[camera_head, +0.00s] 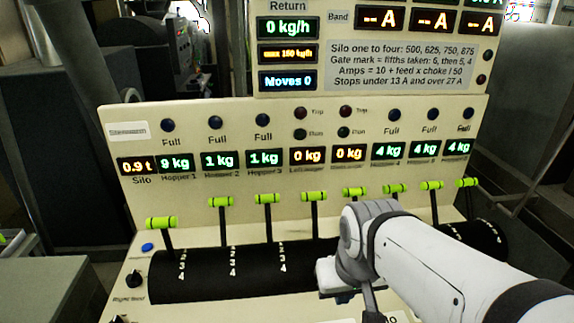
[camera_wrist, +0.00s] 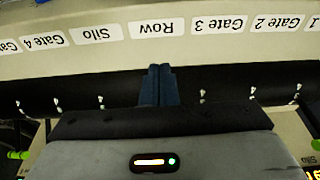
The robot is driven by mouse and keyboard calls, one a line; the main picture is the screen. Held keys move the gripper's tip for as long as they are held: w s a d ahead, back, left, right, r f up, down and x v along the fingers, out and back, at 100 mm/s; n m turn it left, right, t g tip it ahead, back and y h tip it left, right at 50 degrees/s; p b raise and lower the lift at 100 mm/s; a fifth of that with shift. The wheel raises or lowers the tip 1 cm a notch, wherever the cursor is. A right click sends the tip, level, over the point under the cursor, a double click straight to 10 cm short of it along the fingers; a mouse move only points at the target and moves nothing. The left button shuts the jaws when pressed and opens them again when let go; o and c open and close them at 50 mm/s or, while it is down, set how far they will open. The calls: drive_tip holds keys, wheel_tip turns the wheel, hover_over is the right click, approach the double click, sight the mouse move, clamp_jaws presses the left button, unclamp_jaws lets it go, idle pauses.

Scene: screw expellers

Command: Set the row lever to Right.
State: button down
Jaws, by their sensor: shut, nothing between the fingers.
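The row label (camera_wrist: 156,29) reads upside down in the wrist view, between the Gate 3 and Silo labels. By that order, the row lever (camera_head: 313,196) looks to be the fourth green-handled lever from the left in the head view, just left of my arm. Its handle stands above the black drum; its setting cannot be read. My gripper (camera_wrist: 160,84) is shut and empty, its blue fingers over the black drum in line with the row label. In the head view my wrist covers the drum's middle and the fingertips are hidden.
Other green-handled levers stand on both sides, such as the leftmost one (camera_head: 161,222) and one at right (camera_head: 432,185). The black drum (camera_head: 200,276) carries white number marks. The display panel (camera_head: 290,115) rises behind. A black knob (camera_head: 134,278) sits at the left front.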

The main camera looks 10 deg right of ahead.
drive_tip(key=shift+s+d, duration=0.1)
drive_tip(key=w+r+p, duration=0.3)
drive_tip(key=w+r, duration=0.3)
drive_tip(key=w, duration=0.9)
drive_tip(key=w+r+g+p, duration=0.1)
drive_tip(key=w+r+p, duration=0.2)
drive_tip(key=w, duration=1.2)
wheel_tip(320, 180, up, 3)
drive_tip(key=shift+w+d+f, duration=0.15)
drive_tip(key=shift+w+d, duration=0.1)
drive_tip(key=shift+d, duration=0.2)
drive_tip(key=shift+f, duration=0.1)
wheel_tip(320, 180, down, 10)
drive_tip(key=w+p, duration=0.1)
drive_tip(key=shift+w+p, duration=0.15)
drive_tip(key=shift+p, duration=0.2)
